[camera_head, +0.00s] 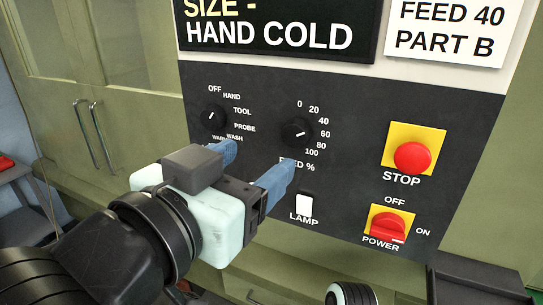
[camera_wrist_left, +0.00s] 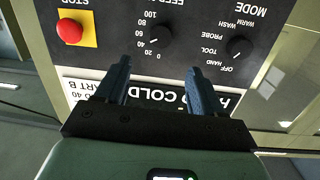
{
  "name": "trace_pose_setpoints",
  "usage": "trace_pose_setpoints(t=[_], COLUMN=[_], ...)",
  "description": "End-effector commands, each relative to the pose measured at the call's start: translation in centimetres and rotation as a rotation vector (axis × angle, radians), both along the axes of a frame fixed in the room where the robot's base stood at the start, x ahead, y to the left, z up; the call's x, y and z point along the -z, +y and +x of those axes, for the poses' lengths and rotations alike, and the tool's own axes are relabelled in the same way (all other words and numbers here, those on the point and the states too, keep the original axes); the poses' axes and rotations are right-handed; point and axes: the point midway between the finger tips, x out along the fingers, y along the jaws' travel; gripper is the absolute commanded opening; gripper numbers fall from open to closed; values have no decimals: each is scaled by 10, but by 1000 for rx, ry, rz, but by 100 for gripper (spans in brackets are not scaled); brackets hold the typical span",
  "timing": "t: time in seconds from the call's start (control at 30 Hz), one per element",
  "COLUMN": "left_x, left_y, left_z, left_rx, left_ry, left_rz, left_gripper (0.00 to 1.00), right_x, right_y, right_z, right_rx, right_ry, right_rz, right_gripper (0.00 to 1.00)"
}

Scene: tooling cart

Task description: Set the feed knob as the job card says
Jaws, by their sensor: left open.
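The feed knob (camera_head: 296,131) is a small black dial on the dark control panel (camera_head: 345,165), with a scale from 0 to 100 on its right. Its pale pointer mark faces the 40 to 60 side; I cannot tell the exact setting. It also shows in the left wrist view (camera_wrist_left: 161,40), upside down. The white job card (camera_head: 452,32) reads FEED 40, PART B. My left gripper (camera_head: 256,160) is open and empty, its blue fingers apart, below and left of the feed knob in the head view. In the wrist view its fingertips (camera_wrist_left: 157,66) straddle the knob's column.
The mode knob (camera_head: 213,117) is left of the feed knob. The red STOP button (camera_head: 412,157), red power switch (camera_head: 388,226) and white lamp switch (camera_head: 304,206) are on the same panel. Cabinet door handles (camera_head: 100,135) are at the left.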

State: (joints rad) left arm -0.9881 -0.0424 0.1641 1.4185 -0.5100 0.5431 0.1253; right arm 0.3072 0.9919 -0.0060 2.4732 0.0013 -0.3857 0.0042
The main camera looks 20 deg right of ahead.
Motion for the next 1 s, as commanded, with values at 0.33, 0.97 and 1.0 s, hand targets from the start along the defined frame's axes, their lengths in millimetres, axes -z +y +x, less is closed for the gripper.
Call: trace_pose_setpoints(t=[0.33, 0.97, 1.0], left_x=[-3, 155, 183], left_y=[22, -18, -19], left_z=[-17, 82, 96], left_rx=[0, -68, -81], left_ry=[1, 224, 264], left_rz=[1, 150, 168], left_gripper=[68, 68, 68], right_x=[5, 4, 4], right_y=[0, 0, 0], right_z=[-3, -2, -2], right_rx=[0, 0, 0], right_ry=[3, 2, 2], right_rz=[0, 0, 0], right_gripper=[78, 78, 78])
